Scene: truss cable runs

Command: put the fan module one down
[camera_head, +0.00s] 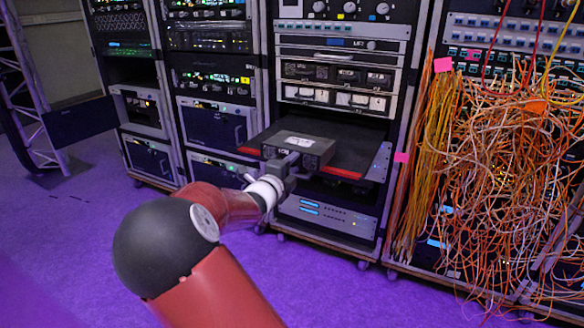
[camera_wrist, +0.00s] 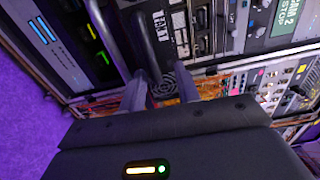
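The fan module (camera_head: 300,146) is a dark box with a white label on top. It is at the front of a black pull-out shelf (camera_head: 352,152) with a red front edge, in the middle rack. I cannot tell whether it rests on the shelf or hangs just above it. My gripper (camera_head: 288,163) is at the module's front face. Whether the fingers clamp the bar is unclear.
Rack units sit above the shelf, and a silver unit (camera_head: 325,213) is below it. An open rack to the right carries a dense tangle of orange cables (camera_head: 500,170). Racks also stand on the left. The purple floor (camera_head: 70,235) at the left is clear.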

